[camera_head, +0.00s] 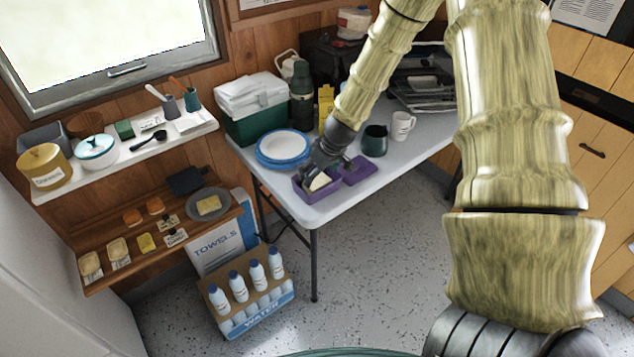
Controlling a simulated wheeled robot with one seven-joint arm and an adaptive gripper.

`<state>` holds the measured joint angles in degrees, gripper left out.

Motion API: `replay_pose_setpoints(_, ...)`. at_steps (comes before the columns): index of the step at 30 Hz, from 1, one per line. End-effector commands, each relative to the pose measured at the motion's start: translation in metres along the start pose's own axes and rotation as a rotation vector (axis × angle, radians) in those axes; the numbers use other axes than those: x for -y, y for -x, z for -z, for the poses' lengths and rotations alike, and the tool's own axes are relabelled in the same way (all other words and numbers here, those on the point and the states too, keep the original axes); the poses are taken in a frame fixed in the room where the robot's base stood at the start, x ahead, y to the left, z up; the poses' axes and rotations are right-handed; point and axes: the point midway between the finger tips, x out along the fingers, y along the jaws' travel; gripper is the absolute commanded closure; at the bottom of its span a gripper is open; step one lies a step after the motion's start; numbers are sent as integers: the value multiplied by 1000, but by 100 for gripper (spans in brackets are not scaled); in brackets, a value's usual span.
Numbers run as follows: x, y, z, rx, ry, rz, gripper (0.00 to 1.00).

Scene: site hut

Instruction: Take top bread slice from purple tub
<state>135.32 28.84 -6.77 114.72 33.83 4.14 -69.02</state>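The purple tub (313,197) stands open near the front left edge of the white table. A pale bread slice (320,182) shows inside it; whether more slices lie under it is hidden. A flat purple piece, perhaps the lid (360,171), lies just right of the tub. My gripper (322,172) points down at the tub, with its dark fingers over or just inside its back part, close to the bread. The fingers are small and partly overlap the tub, so I cannot tell whether they touch the slice or how far apart they are.
Blue-rimmed plates (283,147) are stacked left of my gripper. A dark green mug (375,140) and a white mug (402,125) stand to the right. A green cooler (252,108) and a flask (301,92) stand behind. The table's right front is clear.

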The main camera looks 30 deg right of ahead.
Motion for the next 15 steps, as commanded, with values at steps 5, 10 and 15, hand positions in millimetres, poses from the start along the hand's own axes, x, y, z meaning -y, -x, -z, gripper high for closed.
replay_pose_setpoints(5, 1, -17, 0, 1, -2, 1, 16)
replay_pose_setpoints(10, 1, -29, 0, 0, 0, 0, 16)
replay_pose_setpoints(15, 1, -33, 0, -1, -1, 0, 16)
